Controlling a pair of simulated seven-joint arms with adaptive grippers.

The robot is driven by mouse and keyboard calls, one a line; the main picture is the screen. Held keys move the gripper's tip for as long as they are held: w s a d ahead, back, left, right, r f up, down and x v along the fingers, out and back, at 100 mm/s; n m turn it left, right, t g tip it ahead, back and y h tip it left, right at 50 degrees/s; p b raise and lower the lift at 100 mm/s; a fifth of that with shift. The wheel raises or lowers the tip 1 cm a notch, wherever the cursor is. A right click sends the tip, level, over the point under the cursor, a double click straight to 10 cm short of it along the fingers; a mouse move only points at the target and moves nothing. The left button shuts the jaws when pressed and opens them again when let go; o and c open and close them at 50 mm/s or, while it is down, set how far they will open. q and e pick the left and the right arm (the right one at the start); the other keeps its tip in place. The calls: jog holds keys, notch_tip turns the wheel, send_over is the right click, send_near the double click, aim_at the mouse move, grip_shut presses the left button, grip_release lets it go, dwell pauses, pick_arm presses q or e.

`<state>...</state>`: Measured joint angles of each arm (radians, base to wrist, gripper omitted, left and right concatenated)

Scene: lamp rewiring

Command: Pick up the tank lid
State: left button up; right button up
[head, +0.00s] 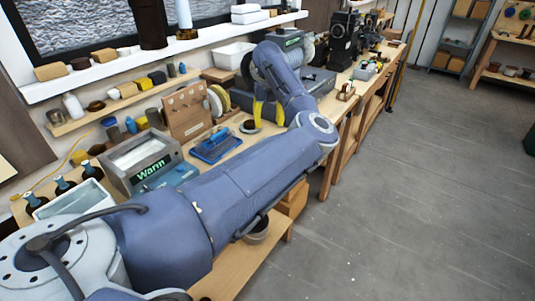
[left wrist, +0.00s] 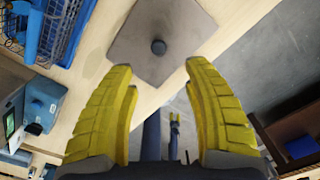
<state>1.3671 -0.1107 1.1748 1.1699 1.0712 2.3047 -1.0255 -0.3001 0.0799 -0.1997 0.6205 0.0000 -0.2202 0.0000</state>
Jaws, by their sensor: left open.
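The tank lid (left wrist: 140,62), a flat grey-brown square plate with a dark round knob (left wrist: 158,47), lies on the wooden bench near its edge in the left wrist view. My left gripper (left wrist: 160,85) is open, its two yellow fingers apart on either side of the lower part of the view. The knob shows beyond the fingertips, with nothing between the fingers. In the head view the left gripper (head: 266,113) points down over the bench; I cannot make out the lid clearly there. A grey box with a lit green display (head: 142,163) stands on the bench.
A blue wire basket (left wrist: 62,25) is at the upper left of the left wrist view. A pegboard stand (head: 186,112) and a blue tray (head: 215,146) stand on the bench by my left arm. Open grey floor (head: 420,190) lies right of the bench.

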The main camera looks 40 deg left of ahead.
pick_arm(q)
notch_tip(320, 180, down, 7)
jog(key=shift+r, duration=0.1)
jog(key=shift+s+f, duration=0.2)
jog(key=shift+f, duration=2.5)
jog(key=shift+c, duration=0.4)
grip_shut()
